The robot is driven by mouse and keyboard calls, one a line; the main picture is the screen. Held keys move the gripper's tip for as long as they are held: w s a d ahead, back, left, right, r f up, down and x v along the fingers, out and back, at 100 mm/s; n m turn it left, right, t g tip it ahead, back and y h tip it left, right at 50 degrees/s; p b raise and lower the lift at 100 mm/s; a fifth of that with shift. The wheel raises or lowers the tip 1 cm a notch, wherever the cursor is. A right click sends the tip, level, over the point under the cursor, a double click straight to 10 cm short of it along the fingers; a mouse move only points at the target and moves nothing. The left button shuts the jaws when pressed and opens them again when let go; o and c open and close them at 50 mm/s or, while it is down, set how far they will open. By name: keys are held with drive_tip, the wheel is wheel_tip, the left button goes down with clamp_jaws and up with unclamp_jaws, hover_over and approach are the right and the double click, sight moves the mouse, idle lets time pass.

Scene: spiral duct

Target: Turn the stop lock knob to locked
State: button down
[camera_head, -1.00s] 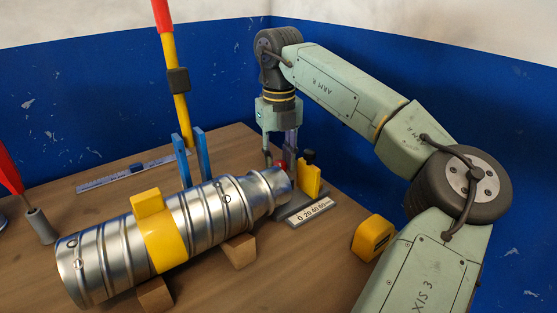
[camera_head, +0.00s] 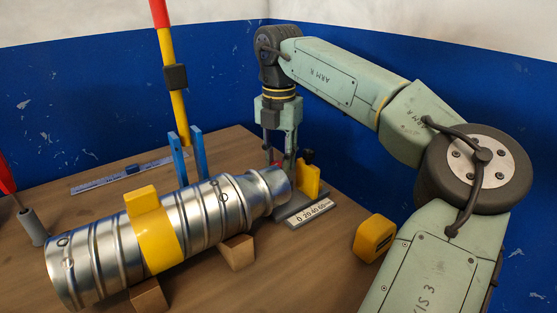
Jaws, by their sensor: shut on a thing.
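My gripper (camera_head: 279,163) points down at the far end of the duct, beside the stop. Its fingers are shut on a small red part, which looks like the stop lock knob; only a sliver of red shows, and its setting cannot be read. The stop has a yellow plate (camera_head: 308,181), a black knob (camera_head: 308,156) and a grey base with a numbered scale (camera_head: 308,214). The silver spiral duct (camera_head: 205,212) lies in front and hides part of the stop and fingertips. A yellow band (camera_head: 157,243) wraps the duct.
Wooden blocks (camera_head: 237,253) support the duct. A yellow box-shaped thing (camera_head: 373,238) stands to the right. Blue uprights (camera_head: 189,158) and a yellow-red pole (camera_head: 173,85) rise behind the duct. A ruler (camera_head: 115,176) lies at the back left. Blue walls close off the back.

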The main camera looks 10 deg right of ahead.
sight(279, 163)
drive_tip(key=shift+m, duration=0.6)
drive_tip(key=c, duration=1.2)
unclamp_jaws()
drive_tip(key=shift+c, duration=0.2)
drive_tip(key=shift+r, duration=4.05)
